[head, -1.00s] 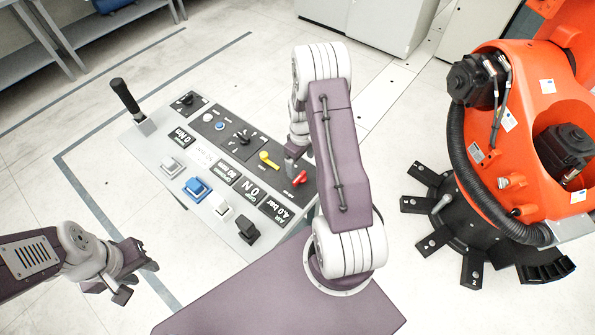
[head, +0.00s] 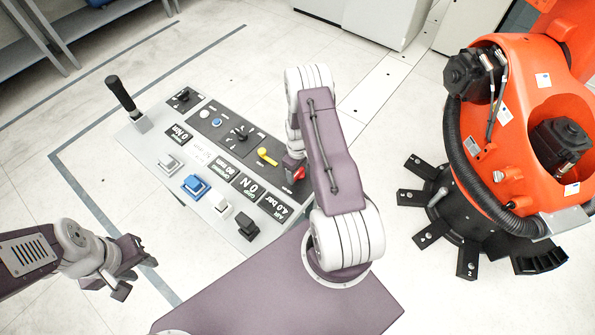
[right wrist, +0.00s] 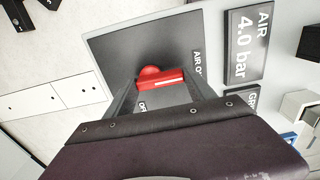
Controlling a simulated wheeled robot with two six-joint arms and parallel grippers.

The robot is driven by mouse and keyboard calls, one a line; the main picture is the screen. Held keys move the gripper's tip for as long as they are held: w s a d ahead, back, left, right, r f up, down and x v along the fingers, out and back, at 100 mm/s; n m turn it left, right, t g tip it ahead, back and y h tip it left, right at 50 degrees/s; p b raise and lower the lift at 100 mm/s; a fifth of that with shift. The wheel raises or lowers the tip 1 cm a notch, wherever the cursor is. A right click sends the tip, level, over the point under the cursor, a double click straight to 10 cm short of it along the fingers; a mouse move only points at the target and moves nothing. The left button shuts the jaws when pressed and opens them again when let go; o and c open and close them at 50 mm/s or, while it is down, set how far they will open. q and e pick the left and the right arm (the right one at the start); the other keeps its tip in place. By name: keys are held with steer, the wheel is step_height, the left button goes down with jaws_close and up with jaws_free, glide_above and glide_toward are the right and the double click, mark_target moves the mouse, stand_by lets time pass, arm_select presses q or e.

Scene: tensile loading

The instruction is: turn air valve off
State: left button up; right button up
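The red air valve handle (head: 299,174) is at the right end of the grey control panel, close to my right gripper (head: 292,163). In the right wrist view, the red handle (right wrist: 160,79) lies crosswise between the two fingers of my right gripper (right wrist: 160,95). The fingers stand apart, one at each side of the handle; whether either touches it I cannot tell. Lettering beside the handle is partly hidden. The AIR display (right wrist: 249,43) reads 4.0 bar. My left gripper (head: 128,270) is open and empty, off to the left of the panel.
The panel (head: 150,150) also carries a yellow lever (head: 267,157), a black dial (head: 239,134), a blue switch (head: 195,186), a black switch (head: 247,227) and a tall black-gripped lever (head: 121,95). An orange robot arm (head: 520,110) stands at the right.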

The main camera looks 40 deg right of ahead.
steer(key=c, duration=0.5)
steer(key=shift+c, duration=0.2)
steer(key=shift+m, duration=0.3)
steer(key=m, duration=0.1)
steer(key=m+b, duration=0.1)
steer(key=shift+w+f+m, duration=0.1)
steer(key=shift+w+m, duration=0.2)
steer(key=shift+m, duration=0.1)
steer(key=m, duration=0.1)
steer(key=m+b, duration=0.1)
steer(key=m, duration=0.1)
steer(key=m+b, duration=0.1)
steer(key=shift+w+d, duration=0.1)
steer(key=shift+w, duration=0.15)
steer(key=m, duration=0.2)
steer(key=m+b, duration=0.1)
steer(key=m, duration=0.3)
steer(key=shift+w+d, duration=0.2)
steer(key=shift+w, duration=0.1)
steer(key=shift+w+d+m+b, duration=0.15)
steer(key=shift+m+b, duration=0.15)
steer(key=shift+m, duration=0.8)
steer(key=shift+s+d+m+b, duration=0.1)
steer(key=shift+m+b, duration=0.15)
steer(key=shift+m, duration=0.85)
steer(key=shift+w, duration=0.1)
steer(key=o, duration=1.4)
